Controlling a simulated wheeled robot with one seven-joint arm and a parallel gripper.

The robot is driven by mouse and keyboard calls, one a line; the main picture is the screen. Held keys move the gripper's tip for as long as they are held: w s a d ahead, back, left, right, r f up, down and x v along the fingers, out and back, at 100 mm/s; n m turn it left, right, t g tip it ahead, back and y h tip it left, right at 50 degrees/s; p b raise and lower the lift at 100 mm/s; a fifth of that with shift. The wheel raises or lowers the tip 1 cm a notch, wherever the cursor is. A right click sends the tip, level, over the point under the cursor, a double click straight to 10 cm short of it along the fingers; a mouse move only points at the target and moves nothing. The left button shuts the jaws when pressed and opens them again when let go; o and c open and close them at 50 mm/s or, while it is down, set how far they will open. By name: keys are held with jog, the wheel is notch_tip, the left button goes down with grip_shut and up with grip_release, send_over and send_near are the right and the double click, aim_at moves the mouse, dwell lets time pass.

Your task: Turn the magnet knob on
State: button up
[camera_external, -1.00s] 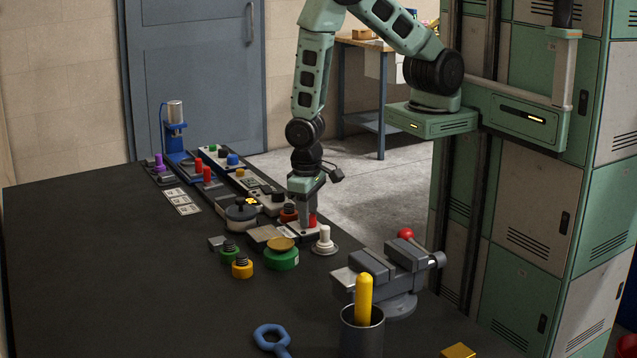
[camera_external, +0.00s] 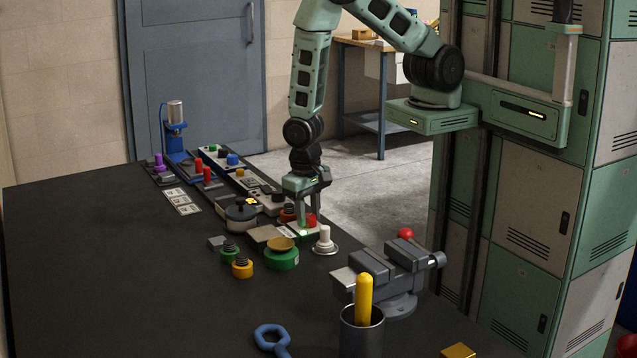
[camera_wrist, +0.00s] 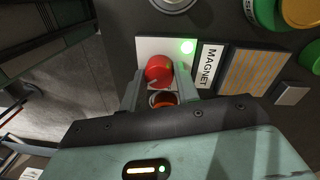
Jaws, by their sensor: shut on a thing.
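The magnet knob is red and round on a white plate in the wrist view (camera_wrist: 158,67). It also shows in the outside view (camera_external: 311,221). My gripper (camera_wrist: 158,80) points down at the knob, with one finger on each side, shut on it. In the outside view my gripper (camera_external: 308,219) is low over the plate at the table's far right edge. A green light (camera_wrist: 187,46) glows on the plate, beside a white label reading MAGNET (camera_wrist: 208,66). The fingers and gripper body hide part of the plate.
A striped plate (camera_wrist: 257,72) lies beside the label. A green and gold round piece (camera_external: 282,254) and a white-topped post (camera_external: 324,240) stand close to the knob. A grey vice (camera_external: 385,272) stands nearer the camera. The table's left side (camera_external: 100,270) is clear.

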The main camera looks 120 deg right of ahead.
jog(key=o, duration=1)
jog(key=shift+c, duration=0.2)
notch_tip(320, 180, up, 18)
jog(key=w+p, duration=0.1)
jog(key=shift+f+p, duration=0.25)
jog(key=shift+p, duration=0.15)
jog(key=shift+a, duration=0.15)
jog(key=s+a+n+y+b, duration=0.2)
jog(key=s+a+n+b, duration=0.45)
jog(key=a, duration=0.65)
jog(key=s+a+n+b, duration=0.1)
jog(key=s+a+n, duration=0.2)
jog(key=s+n, duration=0.3)
jog(key=s+a+r+n+h+b, duration=0.1)
jog(key=s+a+n+b, duration=0.1)
jog(key=s+n, duration=0.4)
jog(key=a+n, duration=0.1)
jog(key=n, duration=0.3)
jog(key=shift+s+a+t, duration=0.25)
jog(key=shift+s+t, duration=0.05)
jog(key=shift+s, duration=0.05)
